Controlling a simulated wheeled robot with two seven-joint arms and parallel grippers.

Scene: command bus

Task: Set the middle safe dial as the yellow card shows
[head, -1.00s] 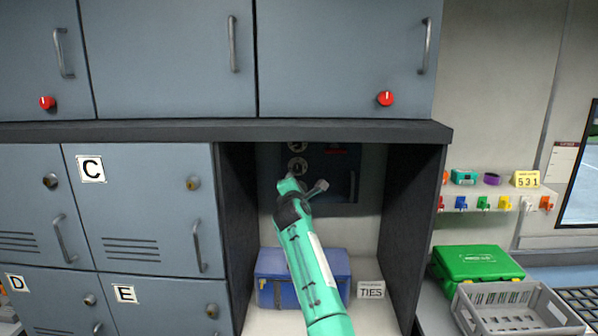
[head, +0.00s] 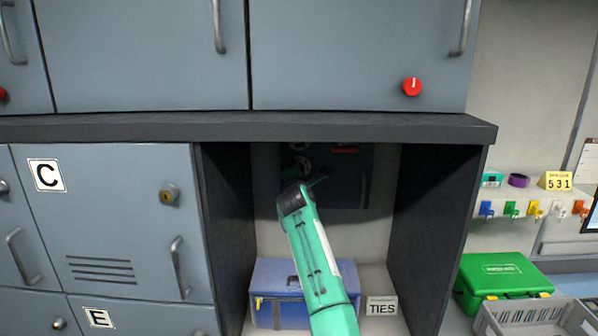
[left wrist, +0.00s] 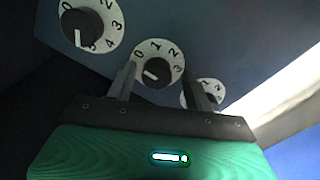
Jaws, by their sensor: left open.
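The safe (head: 345,190) stands in the dark recess, with its dials partly hidden behind my arm. In the left wrist view, the middle dial (left wrist: 158,62) has a white face, numbers and a dark knob; its white mark points lower left, below the 0. My left gripper (left wrist: 160,70) is open, its fingers on either side of the middle dial's knob; I cannot tell whether they touch it. The upper-left dial (left wrist: 92,24) has its mark near the 5. A third dial (left wrist: 210,92) is partly behind a finger. The yellow card (head: 558,181) reads 531. My right gripper is not in view.
The dark side walls and the ledge (head: 340,127) frame the recess. A blue case (head: 275,290) and a TIES sign (head: 382,306) stand below the safe. A green case (head: 500,272) and a grey crate (head: 520,318) are at right.

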